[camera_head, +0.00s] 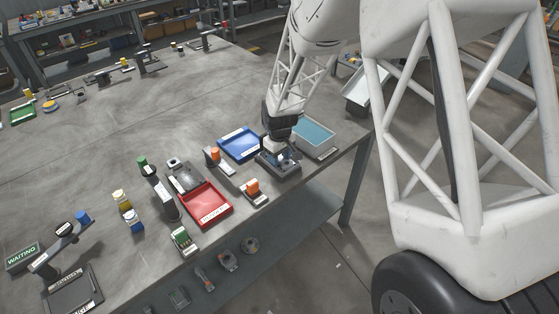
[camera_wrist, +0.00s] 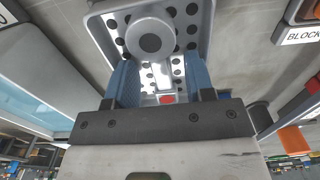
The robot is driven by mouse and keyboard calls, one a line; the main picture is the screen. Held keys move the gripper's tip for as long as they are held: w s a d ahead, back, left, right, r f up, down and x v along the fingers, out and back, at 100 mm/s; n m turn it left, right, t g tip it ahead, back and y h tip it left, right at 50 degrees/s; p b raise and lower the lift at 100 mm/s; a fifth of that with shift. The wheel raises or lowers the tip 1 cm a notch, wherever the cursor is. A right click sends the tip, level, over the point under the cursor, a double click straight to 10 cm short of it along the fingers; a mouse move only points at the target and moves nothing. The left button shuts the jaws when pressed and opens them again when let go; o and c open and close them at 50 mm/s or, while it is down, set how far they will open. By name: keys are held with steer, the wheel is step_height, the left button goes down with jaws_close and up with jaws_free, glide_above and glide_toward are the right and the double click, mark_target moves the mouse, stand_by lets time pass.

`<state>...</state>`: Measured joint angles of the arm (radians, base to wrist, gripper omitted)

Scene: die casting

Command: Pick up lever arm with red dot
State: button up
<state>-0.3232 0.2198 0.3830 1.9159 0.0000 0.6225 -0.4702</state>
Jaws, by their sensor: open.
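The lever arm (camera_wrist: 150,42) is a grey metal part with a round boss, seen in the wrist view. A red dot (camera_wrist: 166,98) shows near its lower end, close to the gripper's dark bar. It lies in a grey tray with a perforated floor (camera_wrist: 181,68); the tray also shows in the head view (camera_head: 278,165). My gripper (camera_wrist: 160,70) is open, with blue fingers on either side of the part. I cannot tell whether they touch it. In the head view my gripper (camera_head: 278,145) is down at the tray, largely hiding the part.
A blue tray (camera_head: 238,144) stands left of the grey tray and a light-blue-floored tray (camera_head: 315,137) right of it. A red bin (camera_head: 206,205) and an orange-topped item (camera_head: 253,190) are nearer the table's front edge. The table's back middle is clear.

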mark_target(280, 160)
jaws_close()
stand_by(0.3)
steer(key=shift+r, duration=0.15)
steer(key=shift+r, duration=0.75)
step_height(280, 160, up, 2)
steer(key=shift+s, duration=0.15)
steer(key=s+d, duration=0.2)
steer(key=s, duration=0.5)
steer(key=s+d+r, duration=0.1)
steer(key=s+d, duration=0.2)
steer(key=s, duration=0.5)
steer(key=shift+r, duration=0.1)
